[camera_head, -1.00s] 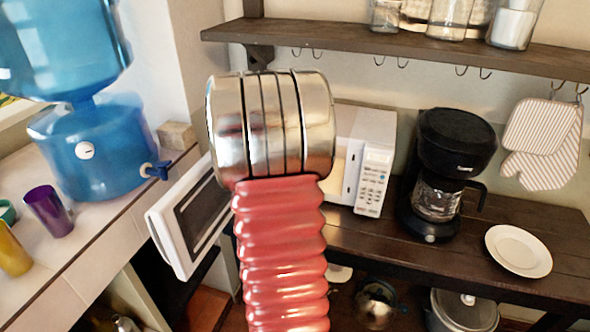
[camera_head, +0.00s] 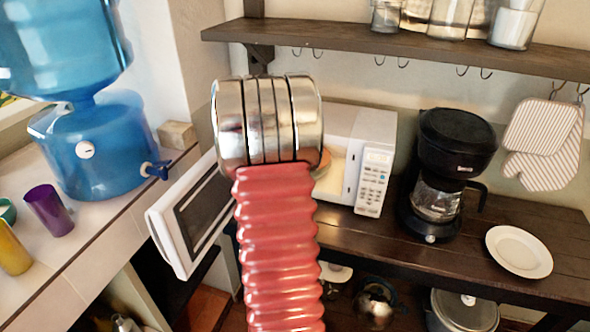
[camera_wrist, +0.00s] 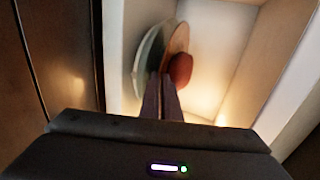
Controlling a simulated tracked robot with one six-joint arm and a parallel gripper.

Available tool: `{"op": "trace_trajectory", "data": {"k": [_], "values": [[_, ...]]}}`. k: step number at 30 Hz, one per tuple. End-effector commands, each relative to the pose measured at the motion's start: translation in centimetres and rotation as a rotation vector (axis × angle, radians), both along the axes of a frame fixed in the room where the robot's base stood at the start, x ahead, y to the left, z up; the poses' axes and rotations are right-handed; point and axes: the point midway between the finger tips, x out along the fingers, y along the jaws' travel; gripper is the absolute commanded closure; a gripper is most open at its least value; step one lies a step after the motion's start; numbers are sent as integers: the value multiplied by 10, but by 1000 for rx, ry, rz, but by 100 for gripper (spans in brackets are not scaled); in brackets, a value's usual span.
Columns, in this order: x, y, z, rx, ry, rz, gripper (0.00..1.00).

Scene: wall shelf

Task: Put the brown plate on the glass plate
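In the wrist view my gripper (camera_wrist: 163,80) reaches into the lit microwave, its two dark fingers close together with the near rim of the brown plate (camera_wrist: 178,40) between the tips. The glass plate (camera_wrist: 145,62), pale green, lies alongside it, near the microwave's inner surface at the left of the picture. The two plates look nearly parallel; I cannot tell whether they touch. A dark red rounded thing (camera_wrist: 181,69) is against the brown plate's other side. In the head view my arm hides the gripper; a brown edge (camera_head: 325,158) shows in the microwave opening.
The white microwave (camera_head: 378,150) stands with its door (camera_head: 190,215) swung open to the left. A black coffee maker (camera_head: 450,160) and a white plate (camera_head: 519,251) are to its right. A shelf (camera_head: 400,42) with jars runs above. A water dispenser (camera_head: 95,150) stands at left.

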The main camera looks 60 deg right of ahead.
Motion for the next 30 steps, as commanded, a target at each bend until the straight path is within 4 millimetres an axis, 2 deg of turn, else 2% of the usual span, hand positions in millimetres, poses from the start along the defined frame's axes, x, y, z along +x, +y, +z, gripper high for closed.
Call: {"op": "trace_trajectory", "data": {"k": [12, 21, 30], "values": [[-1, -1, -5, -3, -2, -2, 100], [-1, 0, -7, 2, 0, -1, 78], [-1, 1, -10, 7, 1, -1, 78]]}}
